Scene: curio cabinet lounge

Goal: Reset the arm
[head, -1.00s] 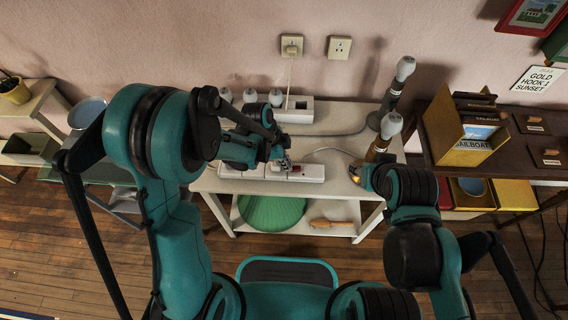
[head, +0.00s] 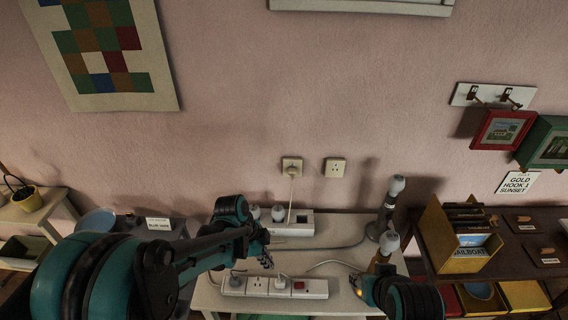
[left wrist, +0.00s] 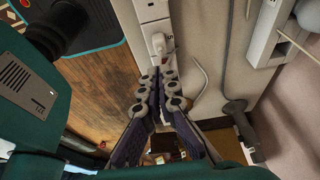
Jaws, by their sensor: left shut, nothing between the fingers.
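My left gripper (head: 266,259) is shut and empty. In the head view it appears just behind the middle of the white power strip (head: 312,290). In the left wrist view, the fingers of the left gripper (left wrist: 158,78) are together, with the strip (left wrist: 150,10) and a white plug (left wrist: 159,44) beyond them. Two plugs sit in the strip, beside a red switch (head: 299,285). My right gripper (head: 357,282) is near the strip's right end, partly hidden by its own arm; its jaws are too small to judge.
The white table (head: 345,304) also holds a white box (head: 296,224) at the back and grey-white lamps (head: 388,218) on the right. A yellow organizer (head: 440,235) stands on the dark table at right. Cords cross the tabletop. Wall sockets (head: 335,167) are above.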

